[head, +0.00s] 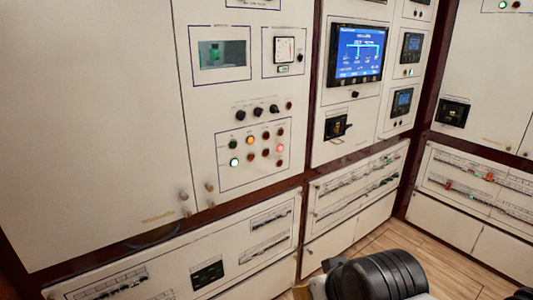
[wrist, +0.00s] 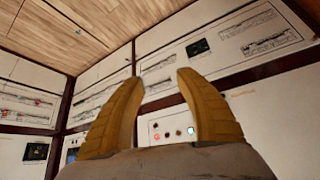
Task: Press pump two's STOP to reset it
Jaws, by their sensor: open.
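A panel of small round buttons and lamps (head: 252,157) is on the white cabinet front in the head view. A white lamp (head: 234,162), an orange one (head: 250,141) and a red one (head: 280,148) are lit; the others look dark. Labels are too small to read, so I cannot tell which is pump two's STOP. The lamp panel also shows in the wrist view (wrist: 171,127), upside down and partly hidden by my gripper. My gripper (wrist: 160,77) has two yellow fingers spread apart, with nothing between them, away from the panel.
Dark knobs (head: 257,111) sit above the lamp panel. A blue display (head: 356,53) is to the right. Breaker rows (head: 357,187) run along the low cabinets. Wooden floor (head: 375,243) is open in front of the right cabinets. My black arm link is at the bottom.

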